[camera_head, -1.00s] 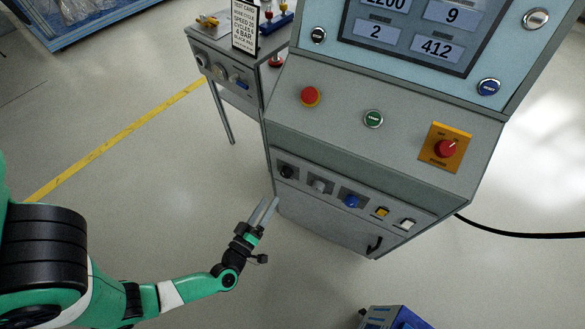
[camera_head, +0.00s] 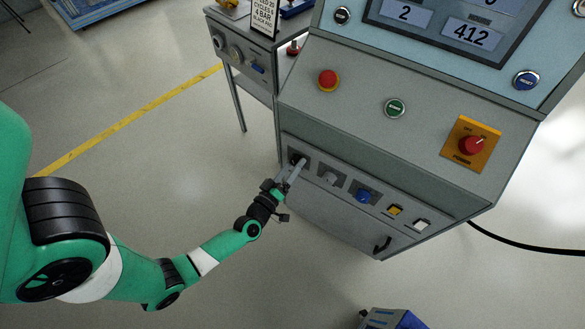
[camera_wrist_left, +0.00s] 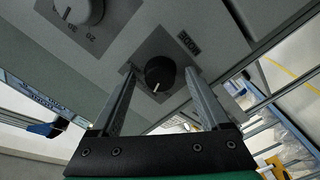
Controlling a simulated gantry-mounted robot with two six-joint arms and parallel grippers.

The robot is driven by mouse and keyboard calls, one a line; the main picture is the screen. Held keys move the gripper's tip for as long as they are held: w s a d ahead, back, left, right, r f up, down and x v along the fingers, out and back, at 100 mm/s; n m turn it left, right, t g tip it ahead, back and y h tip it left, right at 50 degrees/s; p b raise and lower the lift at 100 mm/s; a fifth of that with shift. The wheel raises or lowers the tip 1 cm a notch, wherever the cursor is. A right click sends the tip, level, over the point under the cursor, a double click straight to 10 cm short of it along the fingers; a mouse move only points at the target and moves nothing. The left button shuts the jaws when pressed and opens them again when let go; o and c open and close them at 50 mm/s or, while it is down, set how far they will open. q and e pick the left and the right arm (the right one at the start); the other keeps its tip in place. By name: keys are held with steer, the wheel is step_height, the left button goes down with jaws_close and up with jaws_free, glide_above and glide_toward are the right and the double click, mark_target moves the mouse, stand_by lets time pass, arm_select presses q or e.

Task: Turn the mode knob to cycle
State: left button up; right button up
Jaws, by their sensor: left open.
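The mode knob is black and round with a white pointer line; it sits on a dark square plate on the lower panel. In the left wrist view the mode knob (camera_wrist_left: 160,73) lies between the tips of my left gripper (camera_wrist_left: 163,85), with a gap on each side. The word MODE shows beside the plate, upside down. In the head view my left gripper (camera_head: 292,172) is open at the left end of the lower panel, its fingers partly covering the black mode knob (camera_head: 297,159). My right gripper is in neither view.
A grey knob (camera_head: 329,178), a blue knob (camera_head: 363,196), a yellow button (camera_head: 395,211) and a white button (camera_head: 421,225) run right along the panel. A red emergency button (camera_head: 328,79) and a red power switch (camera_head: 472,146) sit above.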

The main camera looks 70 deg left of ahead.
arm_select(q)
steer(key=shift+c, duration=0.2)
jaws_close()
stand_by(0.4)
steer(key=shift+r+m+p, duration=0.15)
steer(key=shift+m+p, duration=1.05)
steer(key=shift+m, duration=0.4)
steer(key=m+p, duration=0.2)
steer(key=m, duration=0.2)
steer(key=shift+m, duration=0.3)
steer(key=m+p, duration=0.2)
steer(key=m, duration=0.2)
steer(key=shift+f+m+p, duration=0.2)
steer(key=shift+m+p, duration=0.25)
steer(key=shift+m, duration=1.65)
